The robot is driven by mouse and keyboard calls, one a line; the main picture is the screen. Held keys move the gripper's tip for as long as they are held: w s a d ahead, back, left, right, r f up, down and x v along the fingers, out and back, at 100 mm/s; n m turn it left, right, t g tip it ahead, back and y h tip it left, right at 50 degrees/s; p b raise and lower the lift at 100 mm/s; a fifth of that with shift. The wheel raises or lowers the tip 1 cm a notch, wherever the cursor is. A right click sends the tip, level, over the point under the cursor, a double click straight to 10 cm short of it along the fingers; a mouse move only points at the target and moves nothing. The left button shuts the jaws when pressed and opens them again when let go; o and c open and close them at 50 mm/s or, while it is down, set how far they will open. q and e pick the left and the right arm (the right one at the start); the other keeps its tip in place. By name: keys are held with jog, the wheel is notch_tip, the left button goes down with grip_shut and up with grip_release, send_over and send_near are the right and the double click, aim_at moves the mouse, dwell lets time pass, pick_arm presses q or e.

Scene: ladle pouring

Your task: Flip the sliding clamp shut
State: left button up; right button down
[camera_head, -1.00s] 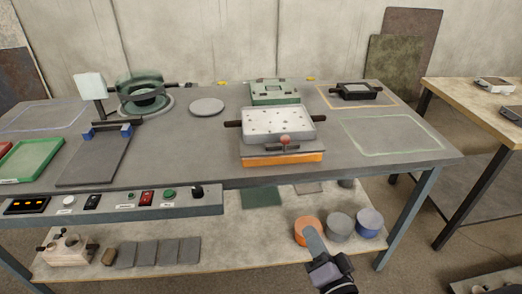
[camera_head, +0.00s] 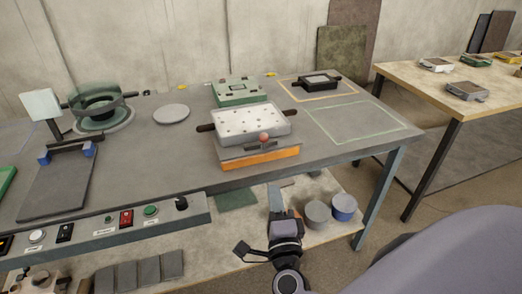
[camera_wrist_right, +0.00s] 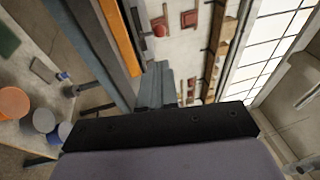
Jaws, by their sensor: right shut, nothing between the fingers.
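The clamp fixture has a white, dotted mould box (camera_head: 252,121) on a grey plate over an orange base (camera_head: 260,160), near the table's front edge. A red ball knob (camera_head: 264,137) sits on a dark bar at the box's front. The knob also shows in the right wrist view (camera_wrist_right: 159,31), beyond the fingers and to the right of the orange base. Whether the clamp is open I cannot tell. My right gripper (camera_head: 274,188) is empty, fingers together, in front of and below the orange base, apart from the knob. My left gripper is not in view.
A control panel (camera_head: 110,232) runs along the table's front left. Below, a shelf holds grey (camera_head: 316,213) and blue (camera_head: 344,206) round containers. A green fixture (camera_head: 236,91) stands behind the white box. The green-outlined area (camera_head: 358,122) to the right is clear.

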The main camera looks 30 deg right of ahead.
jog(key=p, duration=0.2)
send_near(261, 141)
jog(key=x, duration=0.4)
jog(key=shift+w+d+r, duration=0.1)
jog(key=shift+d+r, duration=0.1)
jog(key=shift+d, duration=0.35)
jog(key=shift+x, duration=0.95)
jog(key=shift+f, duration=0.1)
jog(key=w+b, duration=0.1)
jog(key=w, duration=0.2)
jog(key=shift+w+d+b, duration=0.25)
jog(key=shift+d+b, duration=0.15)
jog(key=shift+w+r, duration=0.1)
jog(key=shift+r, duration=0.1)
